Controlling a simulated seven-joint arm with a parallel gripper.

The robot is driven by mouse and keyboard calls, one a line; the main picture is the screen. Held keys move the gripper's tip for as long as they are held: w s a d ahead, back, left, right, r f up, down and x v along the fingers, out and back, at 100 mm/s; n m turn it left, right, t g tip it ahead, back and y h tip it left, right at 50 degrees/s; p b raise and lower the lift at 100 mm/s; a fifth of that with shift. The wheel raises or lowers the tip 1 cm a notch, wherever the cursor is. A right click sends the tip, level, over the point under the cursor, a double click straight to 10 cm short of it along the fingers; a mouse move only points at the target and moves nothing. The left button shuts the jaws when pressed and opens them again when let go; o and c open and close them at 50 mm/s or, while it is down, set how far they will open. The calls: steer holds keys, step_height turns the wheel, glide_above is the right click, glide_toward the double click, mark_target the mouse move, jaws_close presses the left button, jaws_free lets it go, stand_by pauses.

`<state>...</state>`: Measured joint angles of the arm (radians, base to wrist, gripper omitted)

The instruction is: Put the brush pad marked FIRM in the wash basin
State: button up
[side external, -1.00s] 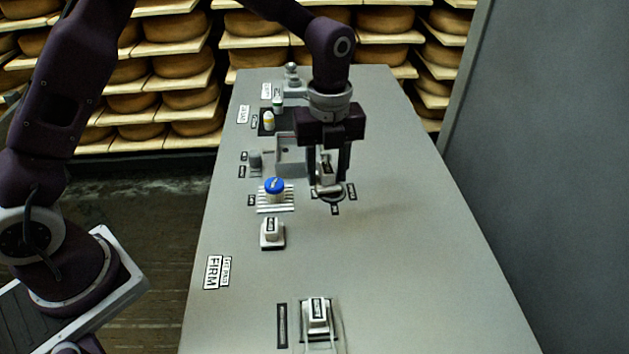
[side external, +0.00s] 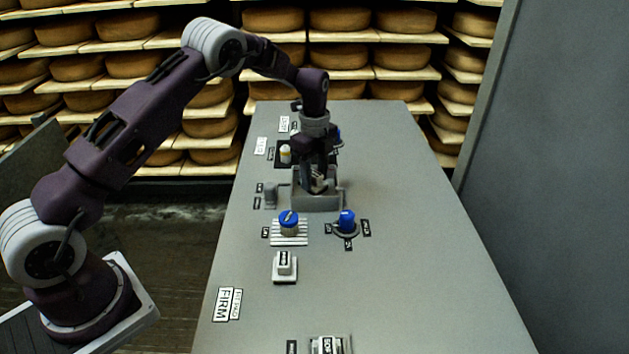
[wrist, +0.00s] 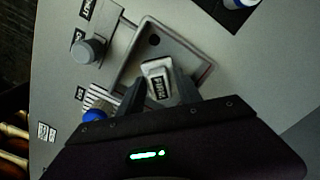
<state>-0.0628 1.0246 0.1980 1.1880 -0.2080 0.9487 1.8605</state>
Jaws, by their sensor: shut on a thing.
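My gripper (side external: 317,178) is shut on a small white and grey brush pad (side external: 318,184) at the wash basin. In the wrist view the pad (wrist: 158,80) sits between the fingertips, and its label appears to read FIRM. The wash basin (side external: 317,203) is a grey rectangular tub; its rim also shows in the wrist view (wrist: 118,72). The pad is within the basin's outline from above. I cannot tell whether it touches the basin floor. The fingers hide part of the pad.
A similar pad (side external: 285,264) stands on the near table, and another (side external: 328,346) is cut off by the bottom edge. A blue-topped jar (side external: 289,219) on a slatted rack and a blue knob (side external: 347,220) stand before the basin. A grey post (side external: 270,195) is left of it. The right side is clear.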

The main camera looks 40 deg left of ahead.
steer(key=shift+f, duration=0.75)
steer(key=o, duration=1.4)
steer(key=shift+f, duration=0.1)
steer(key=shift+c, duration=0.2)
